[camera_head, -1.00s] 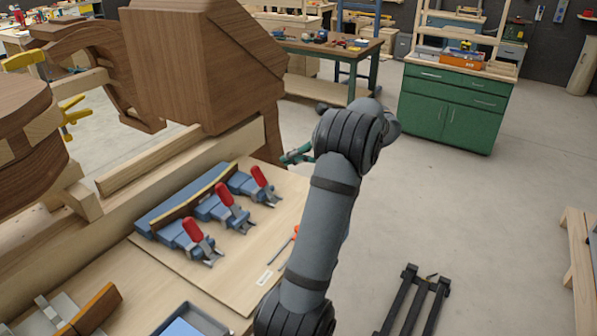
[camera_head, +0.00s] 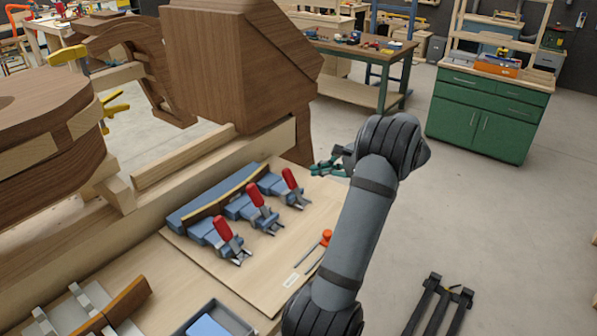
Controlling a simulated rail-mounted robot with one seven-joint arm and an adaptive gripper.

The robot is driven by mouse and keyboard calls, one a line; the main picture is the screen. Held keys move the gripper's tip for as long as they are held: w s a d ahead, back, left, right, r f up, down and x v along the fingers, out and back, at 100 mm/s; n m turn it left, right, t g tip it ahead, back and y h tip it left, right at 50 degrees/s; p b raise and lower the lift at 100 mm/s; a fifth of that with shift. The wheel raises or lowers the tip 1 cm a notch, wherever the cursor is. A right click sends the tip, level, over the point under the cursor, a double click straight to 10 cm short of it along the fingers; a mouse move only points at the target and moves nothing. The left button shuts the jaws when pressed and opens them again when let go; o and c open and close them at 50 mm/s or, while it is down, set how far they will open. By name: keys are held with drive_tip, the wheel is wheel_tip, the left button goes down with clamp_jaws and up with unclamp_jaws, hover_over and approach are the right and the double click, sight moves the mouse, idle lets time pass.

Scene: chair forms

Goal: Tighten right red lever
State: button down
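Three toggle clamps with red levers stand in a row on blue blocks on a light wooden board (camera_head: 275,270). The right red lever (camera_head: 290,178) is farthest back, the middle red lever (camera_head: 256,195) is next to it, and the left red lever (camera_head: 222,229) is nearest. All three levers lean up and to the left. The clamps press near a curved wooden strip (camera_head: 215,207) on a blue form (camera_head: 190,210). My gripper (camera_head: 322,167) is small and partly hidden behind my arm, right of the right lever and apart from it. Its finger opening is unclear.
An orange-handled screwdriver (camera_head: 326,238) lies on the board near my arm. A grey tray (camera_head: 235,318) sits at the front. A large brown wooden block (camera_head: 235,60) rises behind the clamps. A green cabinet (camera_head: 478,120) stands beyond open floor.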

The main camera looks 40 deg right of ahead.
sight(291, 176)
drive_tip(key=p+x, duration=0.3)
drive_tip(key=x, duration=0.6)
